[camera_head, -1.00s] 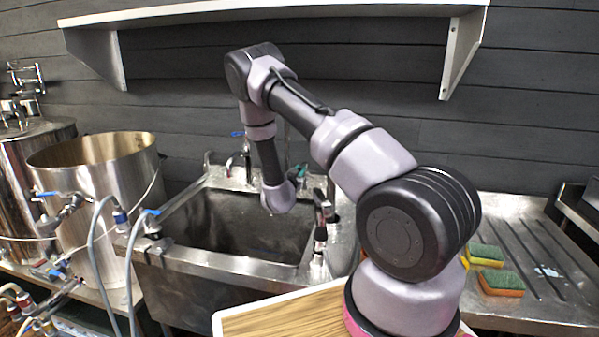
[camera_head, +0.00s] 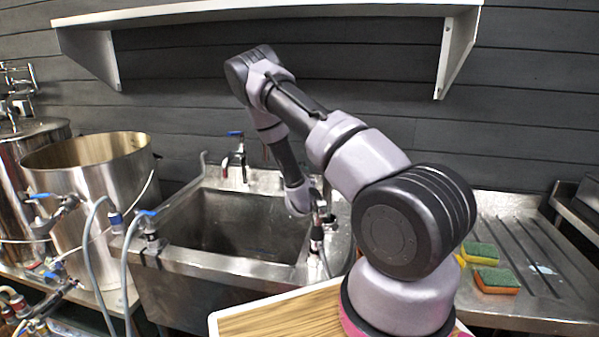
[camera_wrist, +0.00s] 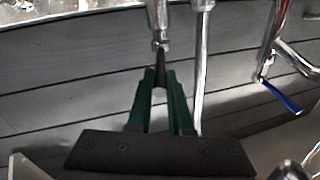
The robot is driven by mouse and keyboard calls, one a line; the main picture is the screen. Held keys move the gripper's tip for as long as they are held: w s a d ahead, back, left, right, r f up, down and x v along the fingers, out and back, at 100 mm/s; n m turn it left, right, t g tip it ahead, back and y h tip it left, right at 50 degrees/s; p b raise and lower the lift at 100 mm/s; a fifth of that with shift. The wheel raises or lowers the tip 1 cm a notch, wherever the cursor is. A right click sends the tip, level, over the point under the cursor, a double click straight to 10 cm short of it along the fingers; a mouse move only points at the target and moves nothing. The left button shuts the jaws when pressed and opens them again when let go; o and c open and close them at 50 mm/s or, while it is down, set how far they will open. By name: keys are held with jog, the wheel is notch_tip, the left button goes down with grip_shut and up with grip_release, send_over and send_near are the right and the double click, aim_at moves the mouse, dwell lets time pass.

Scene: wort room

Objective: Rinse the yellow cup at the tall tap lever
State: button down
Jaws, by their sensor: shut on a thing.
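In the wrist view my gripper (camera_wrist: 160,84) has its two dark green fingers drawn together around a slim dark piece (camera_wrist: 160,62) below a chrome rod. This looks like the tall tap lever, though its full shape is hidden. A thin chrome pipe (camera_wrist: 201,70) runs beside it. In the head view my arm reaches over the right end of the sink (camera_head: 200,262), and its wrist hides most of the gripper. I cannot make out the yellow cup in either view.
A tap with a blue lever (camera_head: 235,150) stands at the sink's back edge; a blue lever also shows in the wrist view (camera_wrist: 282,98). A steel pot (camera_head: 90,185) with hoses is at left. Sponges (camera_head: 496,281) lie on the ribbed drainboard (camera_head: 550,290) at right. A shelf (camera_head: 270,14) hangs above.

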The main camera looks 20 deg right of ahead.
jog(key=c, duration=0.8)
grip_release()
